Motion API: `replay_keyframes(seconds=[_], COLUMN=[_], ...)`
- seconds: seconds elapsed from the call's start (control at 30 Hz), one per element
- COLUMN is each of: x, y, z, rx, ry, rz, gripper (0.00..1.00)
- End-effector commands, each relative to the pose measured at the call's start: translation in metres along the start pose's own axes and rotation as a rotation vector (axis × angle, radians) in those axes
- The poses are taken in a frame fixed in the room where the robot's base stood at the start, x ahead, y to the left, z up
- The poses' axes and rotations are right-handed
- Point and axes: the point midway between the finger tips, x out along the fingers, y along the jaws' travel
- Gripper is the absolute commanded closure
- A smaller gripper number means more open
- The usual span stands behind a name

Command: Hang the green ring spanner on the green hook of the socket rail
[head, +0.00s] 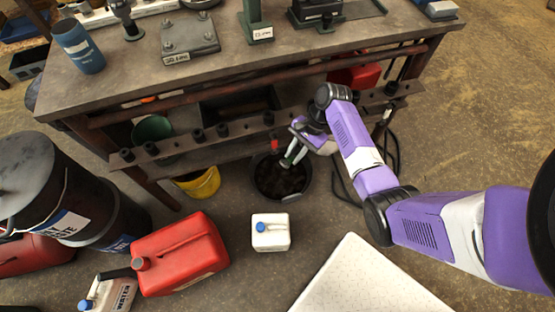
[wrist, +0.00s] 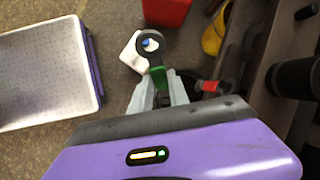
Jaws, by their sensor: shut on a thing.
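My gripper (wrist: 160,90) is shut on the green ring spanner, a dark ring end with a green band (wrist: 157,75), which sticks out beyond the fingertips in the wrist view. In the head view my gripper (head: 292,158) is just below the front of the socket rail (head: 237,128), above a black tub. The spanner is small and partly hidden there. The rail runs along the bench front with several dark pegs. A red-marked piece (head: 275,146) is at the rail left of my gripper, and it also shows in the wrist view (wrist: 209,86). I cannot make out the green hook.
Below are a black tub (head: 282,180), a yellow bucket (head: 200,184), a white bottle with blue cap (head: 271,236) and a red canister (head: 180,256). The workbench (head: 130,84) stands behind the rail. A pale board (head: 365,282) lies at the front.

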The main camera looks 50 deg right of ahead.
Motion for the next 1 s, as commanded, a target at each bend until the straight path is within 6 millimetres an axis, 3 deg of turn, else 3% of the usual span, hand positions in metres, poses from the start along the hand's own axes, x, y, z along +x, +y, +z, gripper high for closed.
replay_keyframes(seconds=[0.2, 0.4, 0.7, 1.0], x=[-0.003, -0.017, -0.031, -0.040], y=[0.039, 0.078, 0.123, 0.129], z=[-0.072, -0.123, -0.168, -0.180], rx=[0.685, 1.111, 1.437, 1.437], ry=[-0.063, -0.064, -0.040, -0.062], rz=[-0.416, -0.795, -1.267, -1.472], gripper=[1.00, 1.00, 1.00, 1.00])
